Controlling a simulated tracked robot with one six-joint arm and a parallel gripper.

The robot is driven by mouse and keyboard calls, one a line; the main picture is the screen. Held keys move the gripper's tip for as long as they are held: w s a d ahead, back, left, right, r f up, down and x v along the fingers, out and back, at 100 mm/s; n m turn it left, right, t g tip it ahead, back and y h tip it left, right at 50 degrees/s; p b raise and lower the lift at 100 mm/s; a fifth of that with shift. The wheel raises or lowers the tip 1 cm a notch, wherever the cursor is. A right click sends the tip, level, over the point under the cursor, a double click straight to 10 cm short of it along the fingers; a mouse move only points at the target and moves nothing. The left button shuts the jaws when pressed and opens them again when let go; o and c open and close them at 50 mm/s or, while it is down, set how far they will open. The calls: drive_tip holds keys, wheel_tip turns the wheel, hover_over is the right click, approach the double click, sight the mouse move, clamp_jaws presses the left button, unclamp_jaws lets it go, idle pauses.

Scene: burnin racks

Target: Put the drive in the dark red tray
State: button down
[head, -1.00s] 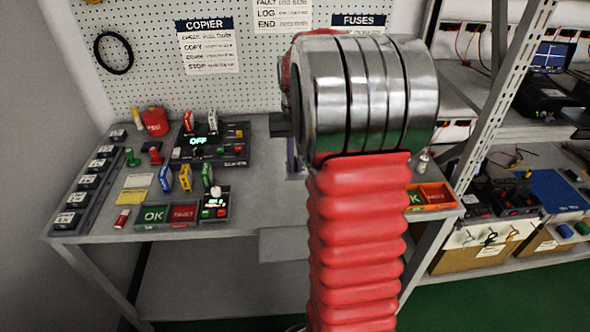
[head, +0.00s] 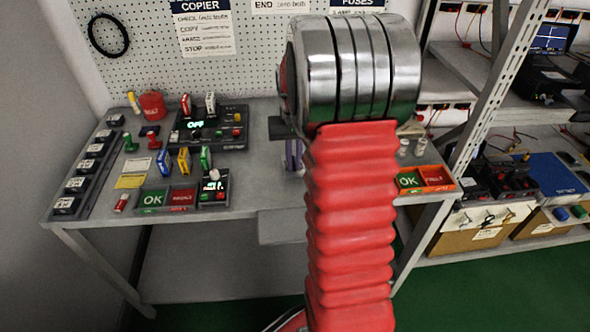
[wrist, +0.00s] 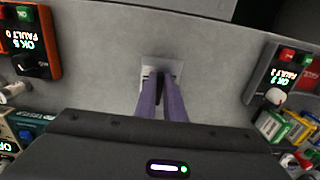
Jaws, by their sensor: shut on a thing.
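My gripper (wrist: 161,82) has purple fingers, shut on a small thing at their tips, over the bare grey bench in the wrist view. I take this for the drive (wrist: 161,66); only a pale part shows, and the fingers hide much of it. In the head view my arm hides most of the gripper and the held thing. A dark red tray (head: 183,197) marked FAULT sits beside a green OK tray (head: 154,199) at the bench's front left. Another red tray (head: 437,178) with an orange surround lies at the right, beside a green one.
Small coloured drives (head: 184,160) stand upright on the left of the bench, near a copier unit (head: 210,128) and a red pot (head: 152,105). A slotted rack post (head: 482,100) rises at the right. The bench middle (head: 255,185) looks clear.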

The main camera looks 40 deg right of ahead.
sight(294, 165)
drive_tip(key=shift+f, duration=1.85)
drive_tip(key=shift+f, duration=0.1)
drive_tip(key=c, duration=1.8)
unclamp_jaws()
drive_tip(key=shift+c, duration=0.2)
wheel_tip(294, 165, up, 12)
drive_tip(key=shift+a, duration=0.1)
